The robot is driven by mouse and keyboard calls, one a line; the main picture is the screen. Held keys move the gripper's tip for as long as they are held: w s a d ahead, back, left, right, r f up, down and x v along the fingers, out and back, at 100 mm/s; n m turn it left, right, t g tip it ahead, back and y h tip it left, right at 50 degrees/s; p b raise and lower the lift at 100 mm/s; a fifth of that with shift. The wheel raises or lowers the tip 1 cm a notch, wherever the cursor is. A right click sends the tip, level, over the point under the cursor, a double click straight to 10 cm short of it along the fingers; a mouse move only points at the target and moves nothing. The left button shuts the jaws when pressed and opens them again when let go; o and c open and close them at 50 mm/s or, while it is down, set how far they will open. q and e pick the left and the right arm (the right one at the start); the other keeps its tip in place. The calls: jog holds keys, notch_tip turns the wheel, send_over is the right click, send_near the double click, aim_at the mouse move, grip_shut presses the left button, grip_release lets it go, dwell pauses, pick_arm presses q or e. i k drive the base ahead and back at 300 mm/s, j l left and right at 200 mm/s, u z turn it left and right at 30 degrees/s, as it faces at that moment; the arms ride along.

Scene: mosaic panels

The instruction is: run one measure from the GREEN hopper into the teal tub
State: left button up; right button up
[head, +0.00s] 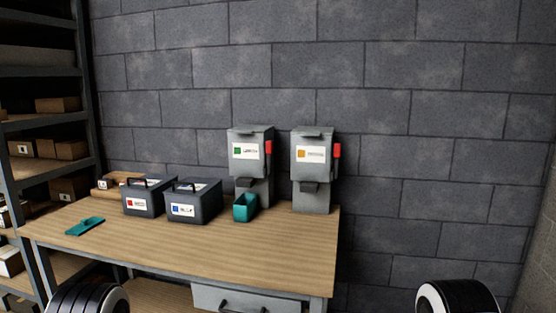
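The green hopper (251,167) is a grey dispenser with a green square on its white label. It stands at the back of the bench, with a red lever (268,148) on its right side and a spout (244,183) low on its front. The teal tub (244,209) stands upright on the bench below the spout. Its inside is too small to read. Neither of my grippers is in the head view; only parts of my arms show at the bottom edge.
A second grey hopper (312,170) with an orange label stands to the right. Two dark handled boxes, red-labelled (143,198) and blue-labelled (192,203), stand left of the tub. A flat teal piece (85,226) lies far left. The wooden bench (200,255) is clear in front.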

aim_at(269, 144)
jog(key=i+l+u, duration=0.6)
jog(key=l+u, duration=0.3)
jog(key=l, duration=0.25)
jog(key=i+l+u, duration=0.15)
jog(key=l+u, duration=0.3)
jog(key=l, duration=0.25)
jog(key=l+u, duration=0.45)
jog(key=l, duration=0.25)
jog(key=k+l+u, duration=0.1)
jog(key=l+u, duration=0.4)
jog(key=l, duration=0.25)
jog(key=k+l+u, duration=0.25)
jog(key=l+u, duration=0.2)
jog(key=l, duration=0.25)
